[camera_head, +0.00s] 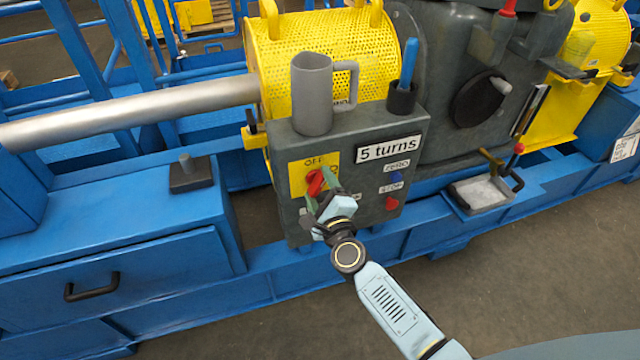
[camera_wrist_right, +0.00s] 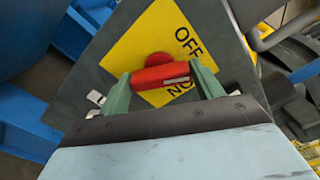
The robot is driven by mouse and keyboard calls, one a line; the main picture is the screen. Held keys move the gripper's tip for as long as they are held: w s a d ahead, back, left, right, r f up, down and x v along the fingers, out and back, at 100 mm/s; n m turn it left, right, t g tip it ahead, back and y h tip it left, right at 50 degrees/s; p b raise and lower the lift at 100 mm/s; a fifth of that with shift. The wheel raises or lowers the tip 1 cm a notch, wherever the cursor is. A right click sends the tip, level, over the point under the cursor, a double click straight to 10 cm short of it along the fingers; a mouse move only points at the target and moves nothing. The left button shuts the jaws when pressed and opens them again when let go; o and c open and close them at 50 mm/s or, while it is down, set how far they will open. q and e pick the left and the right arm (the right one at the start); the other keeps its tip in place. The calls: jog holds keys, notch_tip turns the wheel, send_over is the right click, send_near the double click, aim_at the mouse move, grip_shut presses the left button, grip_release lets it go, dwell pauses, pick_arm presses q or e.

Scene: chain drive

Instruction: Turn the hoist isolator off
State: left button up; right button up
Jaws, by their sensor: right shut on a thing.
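The hoist isolator is a red rotary handle (camera_head: 315,183) on a yellow plate (camera_head: 299,176) marked OFF, on the front of a grey control box (camera_head: 285,150). In the right wrist view the red handle (camera_wrist_right: 160,76) lies between the green fingers, with OFF and ON lettering on the yellow plate (camera_wrist_right: 150,38) beside it. My right gripper (camera_head: 322,186) is shut on the red handle, and its fingers touch the handle's two ends. Which mark the handle points to I cannot tell. My left gripper is not in view.
A grey mug (camera_head: 312,95) and a dark cup (camera_head: 402,98) with a blue-handled tool stand on top. Blue machine frame surrounds it.

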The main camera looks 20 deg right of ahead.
jog(key=n+p, duration=0.1)
jog(key=n, duration=0.2)
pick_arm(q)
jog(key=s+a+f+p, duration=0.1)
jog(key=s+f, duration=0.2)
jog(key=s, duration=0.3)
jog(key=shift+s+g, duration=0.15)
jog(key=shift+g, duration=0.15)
pick_arm(e)
jog(key=shift+f+n, duration=0.1)
jog(key=shift+n, duration=1.3)
jog(key=o, duration=1)
